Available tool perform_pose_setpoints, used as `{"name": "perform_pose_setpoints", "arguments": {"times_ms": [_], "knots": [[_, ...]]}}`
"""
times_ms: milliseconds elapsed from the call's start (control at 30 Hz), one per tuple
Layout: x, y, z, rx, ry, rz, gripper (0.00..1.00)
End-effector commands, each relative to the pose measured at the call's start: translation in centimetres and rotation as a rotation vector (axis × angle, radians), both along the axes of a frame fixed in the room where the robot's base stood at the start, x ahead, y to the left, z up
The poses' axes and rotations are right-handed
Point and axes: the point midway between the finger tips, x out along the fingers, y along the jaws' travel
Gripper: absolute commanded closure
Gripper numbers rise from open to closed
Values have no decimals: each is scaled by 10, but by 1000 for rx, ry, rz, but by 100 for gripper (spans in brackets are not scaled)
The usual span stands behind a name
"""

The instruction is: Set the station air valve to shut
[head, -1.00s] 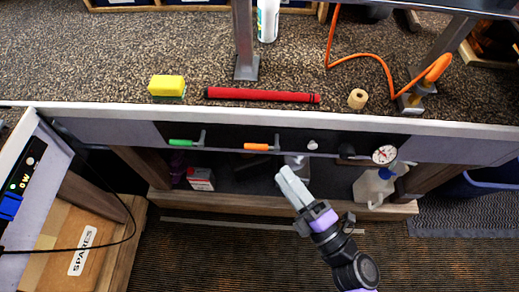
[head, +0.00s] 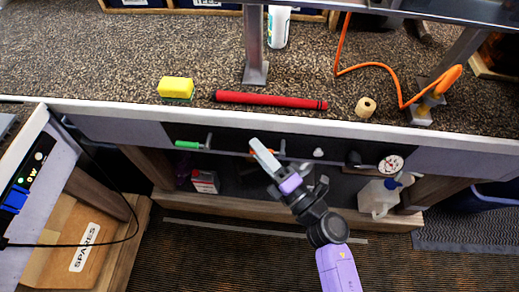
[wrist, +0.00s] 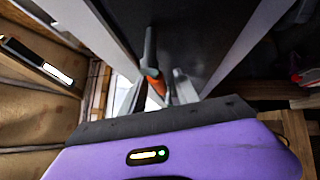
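Under the bench edge is a dark panel with a green-handled lever (head: 189,145) at left and an orange-handled lever (head: 273,151) right of it. The green handle points left, roughly level. The orange one is mostly hidden behind my gripper (head: 262,155). I cannot tell from any label which lever is the air valve. A round gauge (head: 391,164) sits at the panel's right. In the wrist view, an orange handle part (wrist: 158,86) shows between the pale fingertips of my gripper (wrist: 155,92), which look apart. Contact cannot be told.
The bench top (head: 120,85) above holds a yellow sponge (head: 176,87), a red grip (head: 270,100) and a tape roll (head: 366,107). A white jug (head: 378,198) and a small box (head: 205,181) stand on the shelf below. A spares box (head: 85,246) is at left.

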Motion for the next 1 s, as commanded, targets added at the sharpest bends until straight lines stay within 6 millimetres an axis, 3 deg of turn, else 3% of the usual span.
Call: {"name": "perform_pose_setpoints", "arguments": {"times_ms": [233,433,1000], "knots": [[1,1,0,0,0,0,63],[0,0,0,1,1,0,100],[0,0,0,1,1,-1,100]]}}
